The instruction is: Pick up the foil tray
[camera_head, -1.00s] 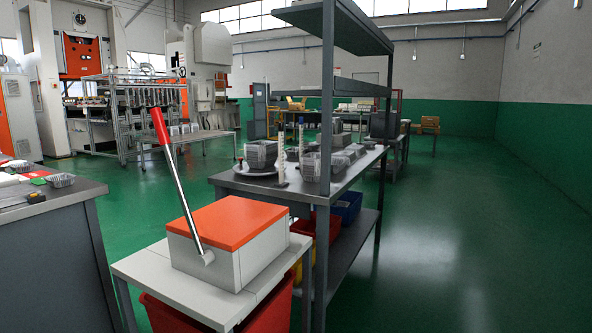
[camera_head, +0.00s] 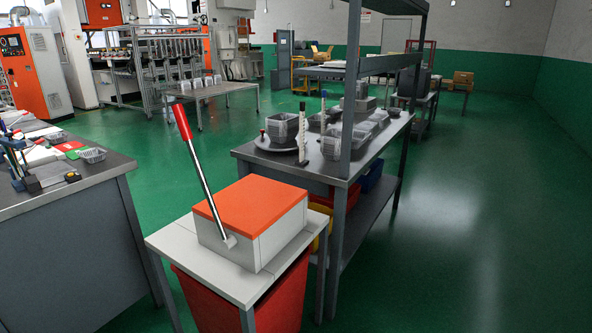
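Several silver foil trays are in view, and I cannot tell which one the task means. One foil tray (camera_head: 92,155) lies on the dark-topped table at the left. A stack of foil trays (camera_head: 282,128) stands on a round plate on the grey workbench in the middle. More foil trays (camera_head: 331,146) sit further right on that bench, partly behind the shelf post. Stacked trays (camera_head: 205,82) also stand on a table further back. Neither of my grippers shows in the view.
A white box with an orange lid (camera_head: 250,205) and a red-handled lever (camera_head: 182,122) stands on a small table, with a red bin (camera_head: 205,300) below. The grey workbench (camera_head: 262,160) carries a tall shelf frame. Green floor (camera_head: 470,230) is clear on the right.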

